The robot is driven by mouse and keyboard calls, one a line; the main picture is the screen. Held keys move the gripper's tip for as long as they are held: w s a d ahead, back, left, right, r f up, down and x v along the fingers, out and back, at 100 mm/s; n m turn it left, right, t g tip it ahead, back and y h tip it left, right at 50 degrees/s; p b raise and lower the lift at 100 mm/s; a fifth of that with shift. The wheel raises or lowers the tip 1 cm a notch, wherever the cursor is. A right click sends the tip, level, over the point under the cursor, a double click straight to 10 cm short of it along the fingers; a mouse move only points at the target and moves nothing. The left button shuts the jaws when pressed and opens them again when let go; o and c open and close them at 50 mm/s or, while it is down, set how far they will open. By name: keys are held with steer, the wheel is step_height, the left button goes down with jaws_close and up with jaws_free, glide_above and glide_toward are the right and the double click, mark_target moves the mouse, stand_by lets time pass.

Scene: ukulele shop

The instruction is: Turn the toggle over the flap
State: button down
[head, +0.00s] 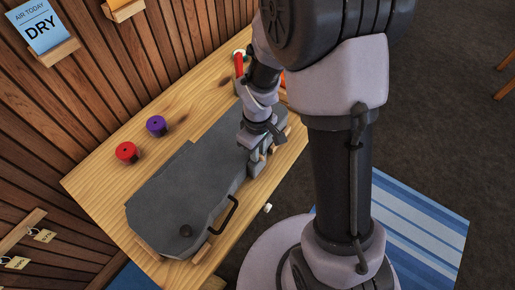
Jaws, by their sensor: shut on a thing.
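A dark grey case (185,185) lies closed on the wooden bench, with a black handle (224,215) on its near side and a dark round spot on its lid at the lower left end. My gripper (258,168) points down at the near side edge of the case, right of the handle. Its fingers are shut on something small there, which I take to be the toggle. The fingers and the view's distance hide the toggle and flap, so I cannot tell how the toggle is turned.
A red spool (126,152) and a purple spool (156,126) stand on the bench (95,183) behind the case. A red upright item (239,63) stands at the far end. A white knob (267,208) sits at the bench's front. A blue striped rug (420,225) lies on the floor.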

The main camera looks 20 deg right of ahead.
steer(key=shift+n, duration=0.3)
stand_by(0.4)
steer(key=c, duration=1.4)
jaws_free()
steer(key=shift+o, duration=0.2)
step_height(320, 180, up, 18)
steer(key=p, duration=0.6)
steer(key=shift+f+p, duration=0.25)
steer(key=shift+p, duration=0.05)
